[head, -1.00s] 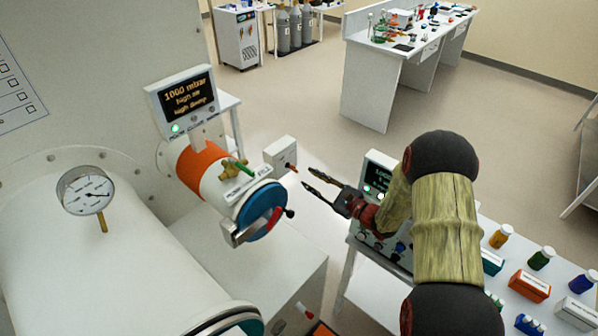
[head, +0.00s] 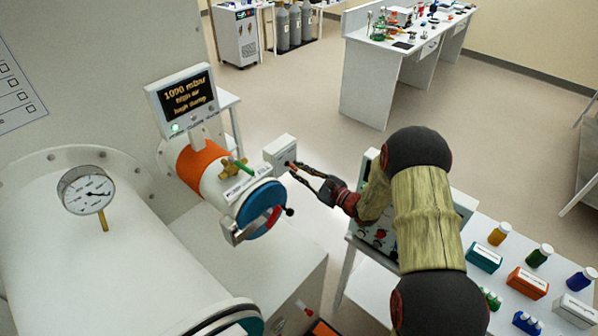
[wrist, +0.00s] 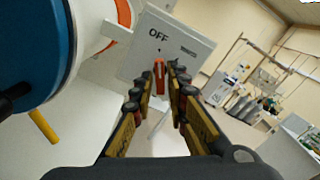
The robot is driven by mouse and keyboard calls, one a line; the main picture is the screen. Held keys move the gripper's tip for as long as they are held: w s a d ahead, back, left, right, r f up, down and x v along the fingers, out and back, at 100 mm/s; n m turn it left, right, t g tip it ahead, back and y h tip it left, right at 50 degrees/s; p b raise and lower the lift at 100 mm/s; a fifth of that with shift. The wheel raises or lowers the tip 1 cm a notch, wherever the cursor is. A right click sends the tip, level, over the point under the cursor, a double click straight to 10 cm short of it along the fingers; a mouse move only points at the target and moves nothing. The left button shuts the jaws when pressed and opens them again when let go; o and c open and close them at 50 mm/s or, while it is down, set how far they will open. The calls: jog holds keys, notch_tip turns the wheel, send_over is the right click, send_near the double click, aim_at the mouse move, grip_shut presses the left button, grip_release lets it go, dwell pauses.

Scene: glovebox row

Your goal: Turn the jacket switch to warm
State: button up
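The jacket switch is a small light-grey box (head: 280,153) beside the orange jacket and the blue-ended port; it also shows in the wrist view (wrist: 165,45). Its face reads OFF above a small dark mark, with a smaller label at right that I cannot read. A red lever (wrist: 159,76) sticks out below the OFF text. My gripper (head: 292,168) is at the box face. In the wrist view its fingertips (wrist: 158,72) stand on either side of the lever, with narrow gaps visible, so it looks open around it.
The blue port door (head: 262,208) with its black knob is close left of my gripper. A display (head: 182,100) reads 1000 mbar. A side table with bottles and boxes (head: 528,283) stands at right. Open floor lies behind the switch.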

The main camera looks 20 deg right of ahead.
grip_shut()
jog(key=shift+m, duration=2.9)
jog(key=shift+o, duration=1.5)
grip_release()
jog(key=shift+o, duration=0.4)
jog(key=v, duration=1.2)
